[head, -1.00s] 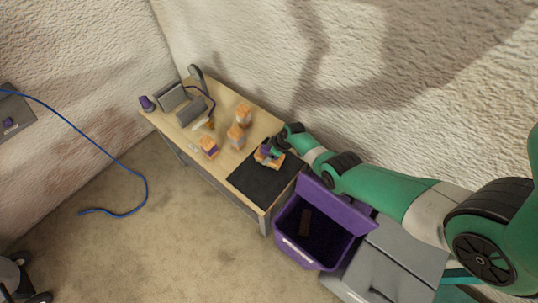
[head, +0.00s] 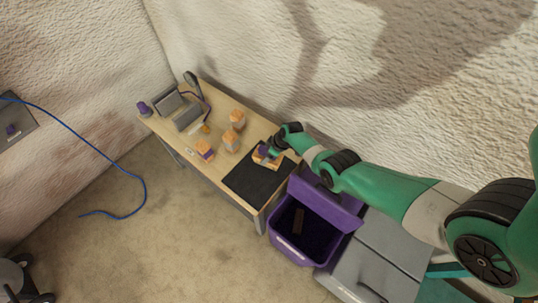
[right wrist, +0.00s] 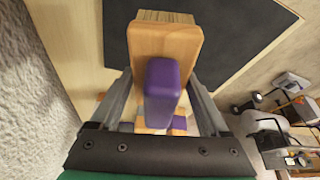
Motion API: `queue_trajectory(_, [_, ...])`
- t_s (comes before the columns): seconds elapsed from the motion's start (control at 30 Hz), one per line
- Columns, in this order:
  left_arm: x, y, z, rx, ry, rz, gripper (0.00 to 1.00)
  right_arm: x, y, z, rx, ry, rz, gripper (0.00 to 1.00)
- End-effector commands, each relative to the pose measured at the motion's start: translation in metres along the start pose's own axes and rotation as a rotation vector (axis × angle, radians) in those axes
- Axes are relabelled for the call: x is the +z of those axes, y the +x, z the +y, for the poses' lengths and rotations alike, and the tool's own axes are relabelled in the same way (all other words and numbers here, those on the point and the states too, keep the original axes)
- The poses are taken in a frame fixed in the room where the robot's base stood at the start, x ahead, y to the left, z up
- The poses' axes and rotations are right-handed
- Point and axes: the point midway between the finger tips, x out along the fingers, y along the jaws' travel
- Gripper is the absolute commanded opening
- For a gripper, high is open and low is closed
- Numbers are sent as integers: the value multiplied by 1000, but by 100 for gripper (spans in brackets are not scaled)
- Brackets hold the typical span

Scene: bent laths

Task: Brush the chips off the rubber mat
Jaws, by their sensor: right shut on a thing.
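The black rubber mat (head: 252,182) lies flat at the near right end of the table. My right gripper (head: 274,149) is over the mat's far edge, shut on a brush (head: 261,158) with a wooden block and a purple grip. In the right wrist view the purple grip of the brush (right wrist: 162,85) is between the fingers (right wrist: 163,108), and the block reaches out over the dark mat (right wrist: 235,35). I cannot make out chips on the bare part of the mat. My left gripper is not in view.
Wooden blocks (head: 231,141) stand on the table left of the mat, with a purple-banded one (head: 205,149). Grey metal equipment (head: 188,117) is at the table's far left end. An open purple bin (head: 303,240) stands by the table's right end, beside a grey cabinet (head: 380,250).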

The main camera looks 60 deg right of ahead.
Motion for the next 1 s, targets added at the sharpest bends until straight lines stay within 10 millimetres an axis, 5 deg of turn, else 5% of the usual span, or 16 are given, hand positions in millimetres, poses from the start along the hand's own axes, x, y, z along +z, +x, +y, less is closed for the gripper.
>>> queue_trajectory(0.3, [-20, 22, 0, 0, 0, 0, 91, -16, -28, -2, -1, -6, 2, 0])
queue_trajectory(1.0, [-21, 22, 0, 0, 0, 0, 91, -19, -30, -1, 2, -2, -1, 0])
